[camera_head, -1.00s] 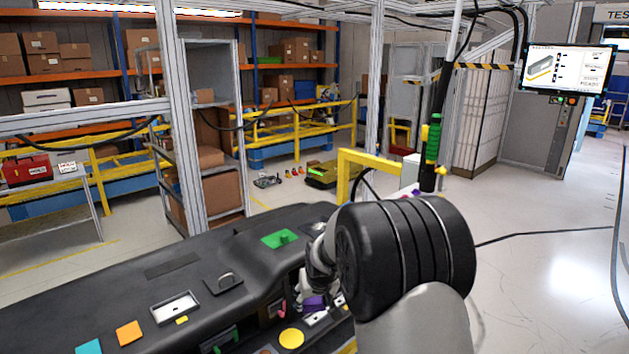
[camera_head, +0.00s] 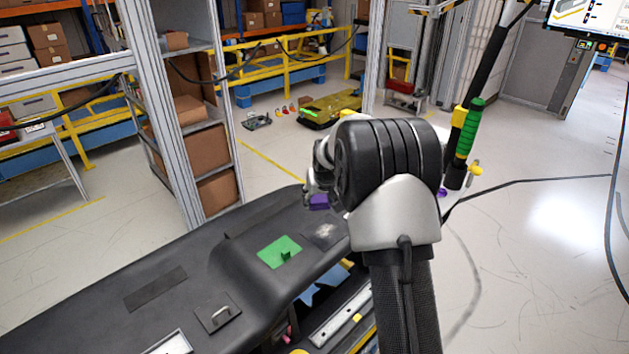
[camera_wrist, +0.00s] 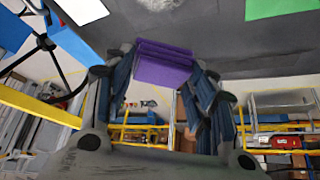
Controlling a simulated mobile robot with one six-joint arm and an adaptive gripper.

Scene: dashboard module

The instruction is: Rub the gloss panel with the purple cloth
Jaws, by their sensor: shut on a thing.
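The purple cloth (camera_head: 319,202) is a folded block held in my gripper (camera_head: 317,190). In the wrist view the fingers of my gripper (camera_wrist: 160,72) are shut on the cloth (camera_wrist: 163,62) from both sides. The gloss panel (camera_head: 325,235) appears to be the dark square with a whitish smudge at the right end of the dashboard. A pale smudge (camera_wrist: 160,4) also shows at the top of the wrist view. The cloth is just beyond the panel in the head view and looks raised; its exact gap cannot be told.
The black dashboard (camera_head: 190,262) carries a green pad (camera_head: 279,252) with a peg and a dark plate with a handle (camera_head: 217,313). A black post with a green sleeve (camera_head: 470,128) stands right of my arm. Open floor lies to the right.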

